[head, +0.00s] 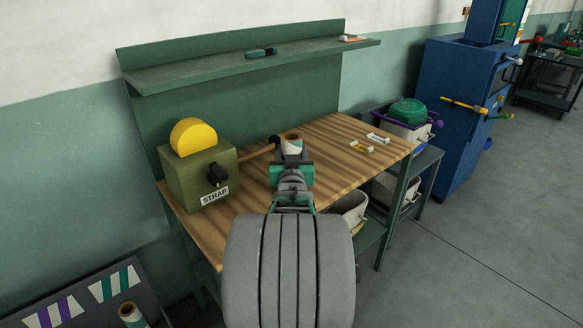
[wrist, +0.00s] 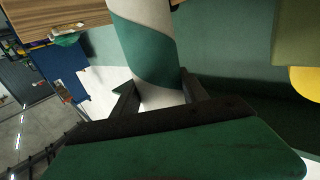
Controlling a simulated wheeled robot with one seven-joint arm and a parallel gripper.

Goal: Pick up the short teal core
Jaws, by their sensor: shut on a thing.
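The teal core (wrist: 150,45) is a white tube with a wide teal spiral band. In the wrist view it stands between the two dark fingers of my gripper (wrist: 160,92), which is shut on it near one end. In the head view the core (head: 293,146) shows its brown open top just beyond my gripper (head: 292,162), over the wooden bench. My gripper and arm hide its lower part there. I cannot tell whether it touches the bench top.
A green STRAP box (head: 195,178) with a yellow disc (head: 193,137) stands left on the wooden bench (head: 335,135). Small white and yellow pieces (head: 362,147) lie right. A shelf (head: 230,68) runs behind.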

